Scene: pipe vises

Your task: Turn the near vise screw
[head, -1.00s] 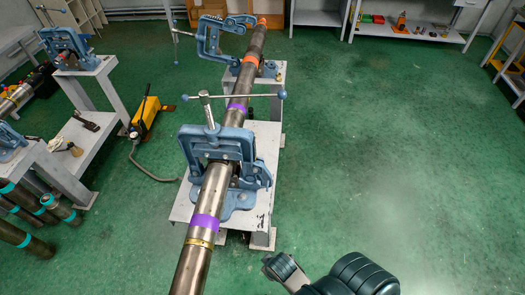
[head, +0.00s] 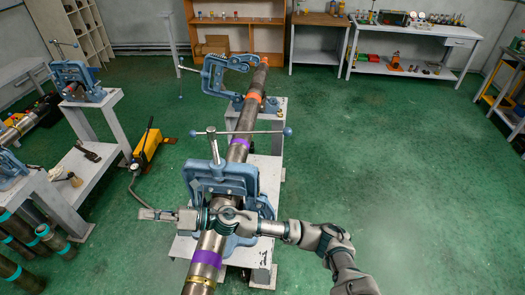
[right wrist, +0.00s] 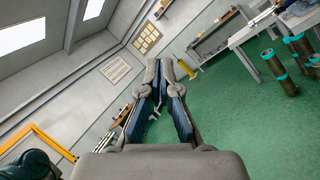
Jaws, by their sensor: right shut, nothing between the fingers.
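The near vise (head: 225,178) is a blue frame clamped around a long steel pipe (head: 206,243) on a light stand. Its screw has an upright spindle with a horizontal bar handle (head: 240,132), with a blue ball at each end. My right arm crosses in front of the vise's lower part and hides some of it. My right gripper (head: 150,213) is shut and empty, pointing left, past the left side of the vise and below the handle, apart from it. The right wrist view shows its closed fingers (right wrist: 163,75) with nothing between them. My left gripper is not in view.
A far vise (head: 226,78) holds the same pipe farther back. Another blue vise (head: 78,80) stands on a bench at left, near a yellow tool (head: 150,143) on the floor. Shelves and workbenches line the back. The green floor (head: 390,150) at right is clear.

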